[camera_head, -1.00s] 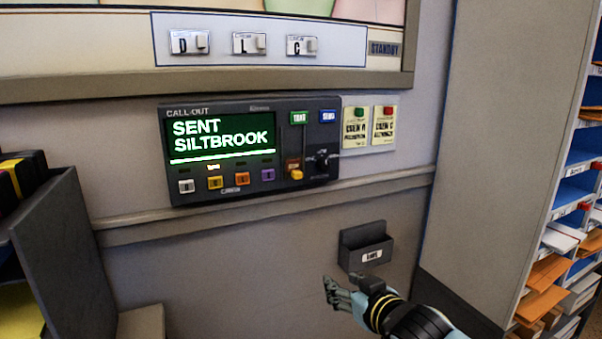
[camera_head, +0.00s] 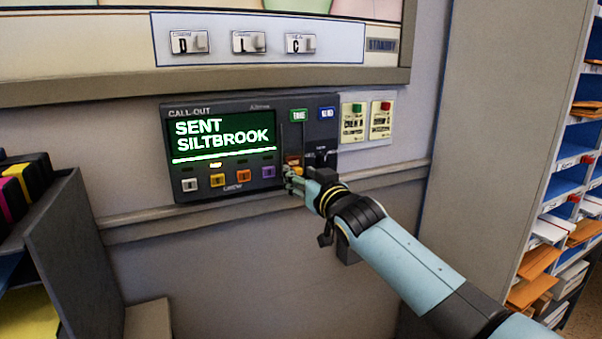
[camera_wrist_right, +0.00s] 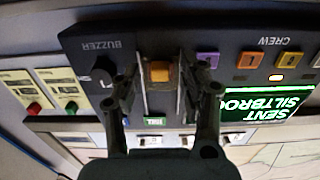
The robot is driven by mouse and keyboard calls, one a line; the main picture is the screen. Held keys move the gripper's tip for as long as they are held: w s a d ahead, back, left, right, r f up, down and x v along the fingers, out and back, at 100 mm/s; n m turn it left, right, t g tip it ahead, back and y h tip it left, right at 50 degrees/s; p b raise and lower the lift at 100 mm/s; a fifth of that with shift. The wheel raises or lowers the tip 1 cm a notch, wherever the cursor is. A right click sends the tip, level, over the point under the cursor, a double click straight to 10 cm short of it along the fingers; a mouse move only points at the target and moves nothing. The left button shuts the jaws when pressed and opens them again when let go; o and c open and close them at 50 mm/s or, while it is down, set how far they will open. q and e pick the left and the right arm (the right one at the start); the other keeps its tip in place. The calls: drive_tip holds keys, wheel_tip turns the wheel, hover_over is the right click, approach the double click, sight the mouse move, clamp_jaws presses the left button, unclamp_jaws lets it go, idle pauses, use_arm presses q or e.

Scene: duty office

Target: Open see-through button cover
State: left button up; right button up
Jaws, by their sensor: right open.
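The call-out panel (camera_head: 325,112) is mounted on the wall, with a green screen reading "SENT SILTBROOK". I cannot clearly make out a see-through cover in either view. My right gripper (camera_head: 292,182) is at the panel's lower right and partly hides the yellow-orange block (camera_head: 293,161) there. In the right wrist view, upside down, my right gripper (camera_wrist_right: 160,85) is open, with its fingers on either side of the yellow-orange block (camera_wrist_right: 160,71). Contact cannot be told. My left gripper is not in view.
The black buzzer knob (camera_wrist_right: 103,68) is close beside one finger. Several coloured crew buttons line the panel's bottom, including a purple one (camera_head: 268,171). Two yellowish cards (camera_head: 381,122) hang right of the panel. A ledge (camera_head: 150,222) runs below it. Shelves (camera_head: 575,140) stand at right.

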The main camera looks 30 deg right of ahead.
drive_tip(key=shift+w, duration=0.2)
clamp_jaws()
idle(0.4)
